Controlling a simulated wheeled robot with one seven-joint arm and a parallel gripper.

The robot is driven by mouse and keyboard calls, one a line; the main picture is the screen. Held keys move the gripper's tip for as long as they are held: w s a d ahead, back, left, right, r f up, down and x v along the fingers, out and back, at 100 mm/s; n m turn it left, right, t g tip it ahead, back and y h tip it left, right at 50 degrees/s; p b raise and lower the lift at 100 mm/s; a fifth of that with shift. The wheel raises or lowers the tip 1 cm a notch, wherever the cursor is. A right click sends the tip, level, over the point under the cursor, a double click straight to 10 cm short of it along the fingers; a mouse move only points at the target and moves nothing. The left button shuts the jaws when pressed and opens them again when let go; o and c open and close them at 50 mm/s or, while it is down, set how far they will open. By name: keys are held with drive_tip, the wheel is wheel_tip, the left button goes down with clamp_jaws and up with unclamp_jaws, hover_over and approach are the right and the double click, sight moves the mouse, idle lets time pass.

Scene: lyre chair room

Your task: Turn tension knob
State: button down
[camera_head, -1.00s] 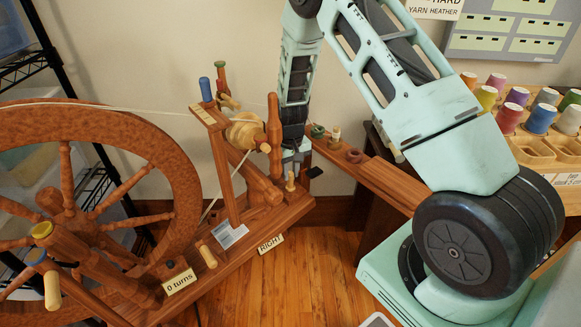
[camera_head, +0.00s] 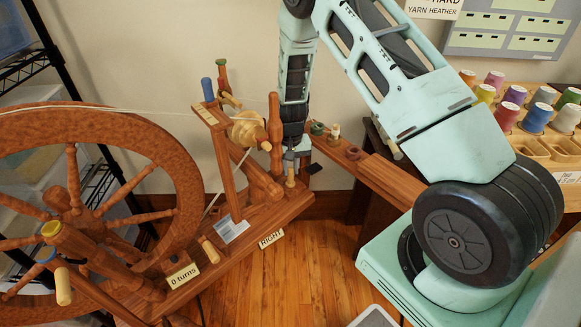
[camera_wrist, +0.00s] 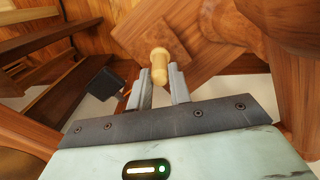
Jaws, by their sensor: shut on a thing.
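The spinning wheel (camera_head: 178,160) stands at the left with its wooden base running toward the middle. A pale wooden knob (camera_head: 291,177) stands at the base's far right end, and it also shows in the wrist view (camera_wrist: 159,62). My gripper (camera_head: 294,160) reaches down to this knob. In the wrist view my gripper (camera_wrist: 160,74) has its two grey fingers either side of the knob's shaft, shut on it. The knob's rounded head sticks out past the fingertips. A card reading "0 turns" (camera_head: 184,276) and a card reading "RIGHT" (camera_head: 270,238) are on the base.
Another pale peg (camera_head: 210,250) sticks up from the base. The bobbin (camera_head: 247,130) and upright wooden posts stand close left of my gripper. A narrow shelf with small spools (camera_head: 334,134) lies right of it. Thread cones (camera_head: 537,117) stand far right.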

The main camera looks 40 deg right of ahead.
sight(291, 169)
drive_tip(key=c, duration=1.3)
unclamp_jaws()
drive_tip(key=shift+r, duration=0.15)
wheel_tip(291, 169, up, 17)
drive_tip(key=p, duration=0.3)
drive_tip(key=shift+s, duration=0.1)
